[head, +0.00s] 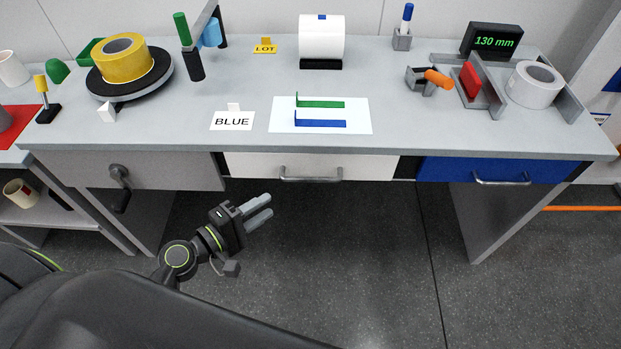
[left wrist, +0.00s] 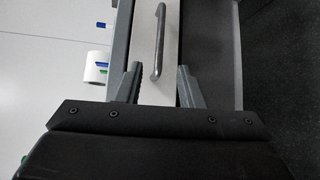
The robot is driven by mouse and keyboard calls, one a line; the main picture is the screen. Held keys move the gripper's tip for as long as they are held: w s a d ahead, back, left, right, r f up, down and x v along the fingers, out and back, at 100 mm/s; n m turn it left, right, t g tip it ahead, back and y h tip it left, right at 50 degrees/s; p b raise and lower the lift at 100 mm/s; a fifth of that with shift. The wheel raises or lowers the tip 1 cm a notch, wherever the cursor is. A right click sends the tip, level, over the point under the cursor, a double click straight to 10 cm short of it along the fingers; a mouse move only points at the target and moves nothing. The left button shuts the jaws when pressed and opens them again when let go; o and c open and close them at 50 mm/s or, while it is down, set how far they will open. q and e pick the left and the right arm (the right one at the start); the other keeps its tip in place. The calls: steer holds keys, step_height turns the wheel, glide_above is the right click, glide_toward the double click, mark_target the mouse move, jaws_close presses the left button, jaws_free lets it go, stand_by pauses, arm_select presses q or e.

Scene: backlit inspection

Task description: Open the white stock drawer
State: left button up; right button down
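The white stock drawer (head: 248,165) is set under the middle of the bench, its front about flush with the bench edge, so it looks closed. Its metal bar handle (head: 311,178) runs along the lower middle of the front. My left gripper (head: 269,205) is below and to the left of the handle, in front of the bench, apart from it. In the left wrist view the two fingers (left wrist: 159,85) are spread and empty, and the handle (left wrist: 157,42) lies ahead between them against the white front (left wrist: 171,50). My right gripper is not in view.
A blue drawer (head: 440,169) is on the right and a grey front with a dark crank (head: 118,178) on the left. The bench top (head: 420,130) holds a BLUE card (head: 232,121), a light panel (head: 360,115) and a white roll (head: 321,38). Open floor lies below.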

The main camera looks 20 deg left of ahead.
mark_target(309, 178)
arm_select(q)
steer(key=p+x, duration=0.1)
steer(key=x, duration=1.3)
steer(key=shift+w+p, duration=0.25)
steer(key=shift+p, duration=0.05)
jaws_close()
